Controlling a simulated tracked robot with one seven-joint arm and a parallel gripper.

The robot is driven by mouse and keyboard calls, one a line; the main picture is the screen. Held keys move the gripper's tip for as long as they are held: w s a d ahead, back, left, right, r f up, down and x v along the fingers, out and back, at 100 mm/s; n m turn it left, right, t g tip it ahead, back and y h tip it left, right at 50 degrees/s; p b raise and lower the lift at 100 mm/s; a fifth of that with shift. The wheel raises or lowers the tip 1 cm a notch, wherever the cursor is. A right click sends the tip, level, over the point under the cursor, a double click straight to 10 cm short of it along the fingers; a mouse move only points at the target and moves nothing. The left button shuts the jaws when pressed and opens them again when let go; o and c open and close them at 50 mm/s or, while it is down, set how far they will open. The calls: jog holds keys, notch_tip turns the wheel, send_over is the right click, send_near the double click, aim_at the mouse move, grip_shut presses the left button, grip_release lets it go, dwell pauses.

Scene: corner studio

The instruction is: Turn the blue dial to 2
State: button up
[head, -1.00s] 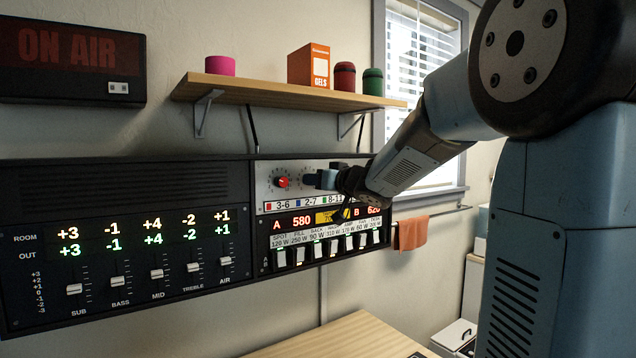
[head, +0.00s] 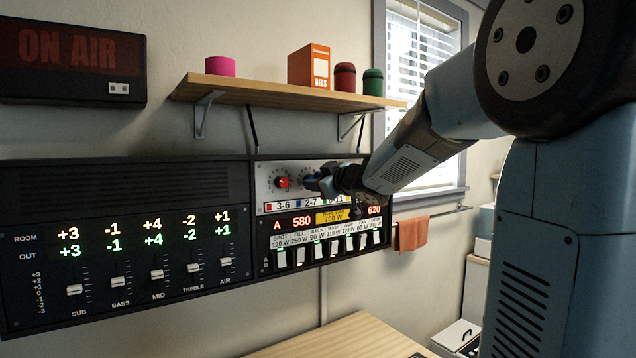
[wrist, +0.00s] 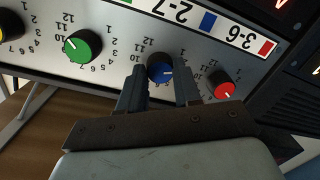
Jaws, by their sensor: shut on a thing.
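The blue dial (wrist: 160,69) sits on the pale panel (wrist: 110,36) between my two fingertips in the wrist view. My gripper (wrist: 161,77) is shut on it, one finger on each side. Its white pointer mark faces right in that picture. The numbers around it are partly hidden and too small to read surely. In the head view my gripper (head: 317,182) is at the panel, just right of the red dial, and mostly hides the blue dial.
The red dial (wrist: 222,85) is close to my right finger in the wrist view; the green dial (wrist: 82,46) is farther left. Below the dials in the head view are lit displays (head: 302,221) and a row of switches (head: 317,250). A shelf (head: 270,91) hangs above.

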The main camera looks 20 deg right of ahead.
jog(key=shift+f, duration=0.2)
jog(key=o, duration=1)
jog(key=shift+r, duration=0.15)
jog(key=shift+o, duration=0.2)
jog(key=f+v, duration=0.1)
jog(key=v, duration=1.2)
jog(key=shift+s+d+r, duration=0.2)
jog(key=shift+s+r, duration=0.1)
jog(key=shift+r, duration=0.15)
jog(key=s+d+f+m+g+h, duration=0.4)
jog(key=s+f+m+h, duration=0.4)
jog(key=s+m, duration=0.1)
jog(key=s+a+f+g+y, duration=0.1)
jog(key=s+a+f+g, duration=0.2)
jog(key=s, duration=0.4)
jog(key=s+a+f+g+y, duration=0.1)
jog(key=s+a+f+g, duration=0.2)
jog(key=s+a+f, duration=0.2)
notch_tip(320, 180, down, 3)
jog(key=s, duration=0.2)
jog(key=shift+s+a+m+g, duration=0.3)
jog(key=shift+s+m, duration=0.1)
